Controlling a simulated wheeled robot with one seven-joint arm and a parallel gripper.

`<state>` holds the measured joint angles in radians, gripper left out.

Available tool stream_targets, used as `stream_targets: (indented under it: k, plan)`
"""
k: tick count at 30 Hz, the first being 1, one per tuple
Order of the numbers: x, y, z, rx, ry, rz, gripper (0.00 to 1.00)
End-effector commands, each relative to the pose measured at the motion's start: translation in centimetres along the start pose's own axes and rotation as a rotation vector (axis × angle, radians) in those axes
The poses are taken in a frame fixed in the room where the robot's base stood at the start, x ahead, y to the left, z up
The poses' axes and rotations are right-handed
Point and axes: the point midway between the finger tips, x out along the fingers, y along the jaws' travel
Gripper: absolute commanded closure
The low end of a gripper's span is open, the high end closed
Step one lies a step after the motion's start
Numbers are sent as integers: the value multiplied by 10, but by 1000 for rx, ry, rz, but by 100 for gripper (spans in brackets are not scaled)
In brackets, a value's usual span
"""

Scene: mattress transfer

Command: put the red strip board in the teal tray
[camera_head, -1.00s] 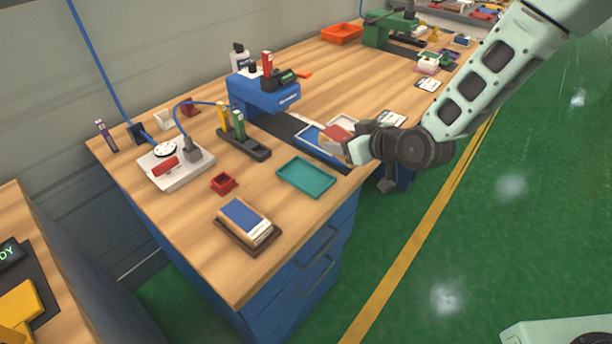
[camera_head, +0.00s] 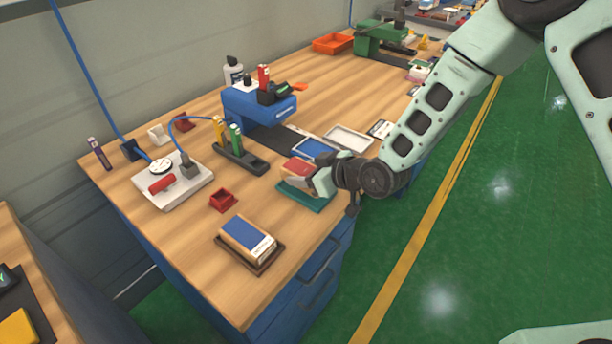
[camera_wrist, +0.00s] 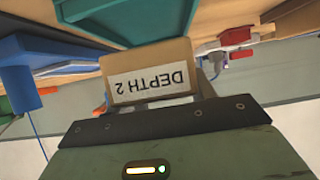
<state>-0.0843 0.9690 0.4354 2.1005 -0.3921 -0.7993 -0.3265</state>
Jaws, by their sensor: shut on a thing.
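The red strip board (camera_head: 299,168) has a red top face and is held by my gripper (camera_head: 318,182), over the teal tray (camera_head: 313,205). In the wrist view its tan end (camera_wrist: 150,62) shows, with a white label reading "DEPTH 2" upside down. The teal tray also shows close to the board in the wrist view (camera_wrist: 120,18). The board hides most of the tray in the head view. I cannot tell whether the board touches the tray. My gripper's fingers are mostly hidden behind the wrist and board.
A blue-topped board (camera_head: 245,233) lies on a brown tray at the front. A small red box (camera_head: 223,201) and a dark holder (camera_head: 245,160) stand to the left. A blue panel (camera_head: 312,148) and a white tray (camera_head: 349,138) lie behind. A blue machine (camera_head: 258,105) stands further back.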

Motion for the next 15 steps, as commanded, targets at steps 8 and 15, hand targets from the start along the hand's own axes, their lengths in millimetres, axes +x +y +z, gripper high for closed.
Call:
stream_targets:
  k: [8,15]
  plan:
    - [8,0,13,-1,2,1,71]
    - [9,0,17,-1,1,0,71]
